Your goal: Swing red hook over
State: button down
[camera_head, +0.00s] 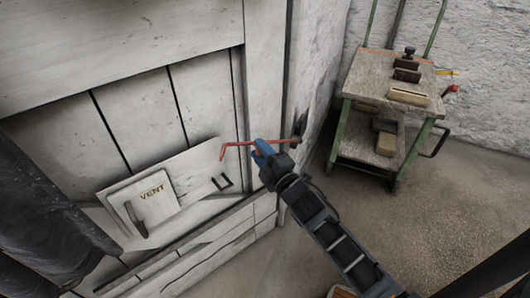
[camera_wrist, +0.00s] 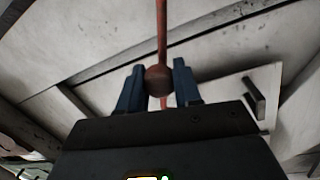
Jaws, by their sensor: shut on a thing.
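The red hook (camera_head: 236,145) is a thin red rod with a bent end, in front of the pale wooden panelling in the head view. Its bent end hangs at the left, and its right end reaches a dark bracket (camera_head: 300,126) on the post. My gripper (camera_head: 262,150) is at the rod, with its blue fingers on it. In the wrist view my gripper (camera_wrist: 159,80) is shut on a round reddish knob (camera_wrist: 158,79) on the hook's rod. The rod (camera_wrist: 162,30) runs upward from the knob and also shows below it.
A white board marked VENT (camera_head: 155,200) with a dark handle (camera_head: 135,220) is on the panel at the lower left. A dark U-shaped catch (camera_head: 222,183) is beside it. A green-legged cart (camera_head: 365,150) with wooden blocks stands right, with bare floor (camera_head: 450,220) before it.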

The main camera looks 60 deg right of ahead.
notch_tip(320, 180, down, 8)
jog(key=a+n+b, duration=0.1)
jog(key=n+b, duration=0.4)
jog(key=b, duration=0.2)
jog(key=shift+w+a+y, duration=0.2)
jog(key=shift+w+y, duration=0.1)
jog(key=shift+w, duration=0.05)
jog(key=shift+f, duration=0.15)
jog(key=c, duration=0.8)
grip_release()
jog(key=shift+s, duration=0.1)
jog(key=b+v, duration=0.1)
jog(key=v, duration=0.6)
jog(key=shift+s+a+f, duration=0.1)
jog(key=shift+s+a, duration=0.05)
jog(key=shift+s, duration=0.1)
